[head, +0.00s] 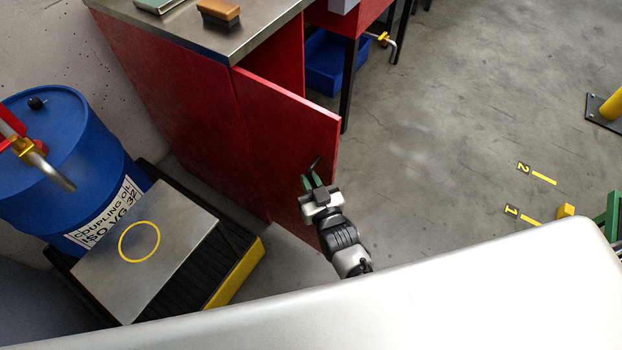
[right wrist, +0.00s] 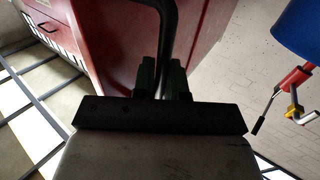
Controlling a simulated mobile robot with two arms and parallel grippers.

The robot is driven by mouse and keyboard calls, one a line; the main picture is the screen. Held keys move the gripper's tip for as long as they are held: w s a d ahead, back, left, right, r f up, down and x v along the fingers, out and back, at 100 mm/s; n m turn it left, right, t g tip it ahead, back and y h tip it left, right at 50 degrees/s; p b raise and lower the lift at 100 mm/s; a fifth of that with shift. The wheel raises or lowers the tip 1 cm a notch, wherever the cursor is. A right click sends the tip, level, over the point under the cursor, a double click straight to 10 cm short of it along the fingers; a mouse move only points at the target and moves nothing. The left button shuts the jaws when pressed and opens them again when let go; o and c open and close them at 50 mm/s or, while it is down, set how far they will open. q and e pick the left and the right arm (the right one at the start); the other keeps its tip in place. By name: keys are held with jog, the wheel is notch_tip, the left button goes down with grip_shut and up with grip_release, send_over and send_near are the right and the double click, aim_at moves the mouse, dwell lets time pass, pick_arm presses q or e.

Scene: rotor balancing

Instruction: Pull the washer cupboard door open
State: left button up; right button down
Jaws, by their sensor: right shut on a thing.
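The red washer cupboard door (head: 285,135) stands partly open, swung out from the red cupboard (head: 170,85) under a metal worktop. My right gripper (head: 313,180) is at the outer face of the door, near its free edge. It is shut on the dark bar handle (right wrist: 168,35), which runs up between the green fingers (right wrist: 160,80) in the right wrist view. The red door face (right wrist: 120,40) lies behind the handle there. The inside of the cupboard is mostly hidden by the door. My left gripper does not show.
A blue drum (head: 60,140) stands at the left, beside a spill pallet (head: 235,275) with a yellow edge and a metal plate (head: 175,225) on it. A brush (head: 218,12) lies on the worktop (head: 250,30). Open grey floor (head: 430,130) lies right of the door.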

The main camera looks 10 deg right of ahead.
jog(key=shift+w+r, duration=0.1)
jog(key=shift+r, duration=0.05)
jog(key=c, duration=1.2)
grip_release()
jog(key=shift+a, duration=0.15)
jog(key=s+d, duration=0.1)
jog(key=s, duration=0.9)
jog(key=shift+s+d, duration=0.35)
jog(key=shift+d, duration=0.05)
jog(key=shift+f+p, duration=0.2)
jog(key=shift+p, duration=0.1)
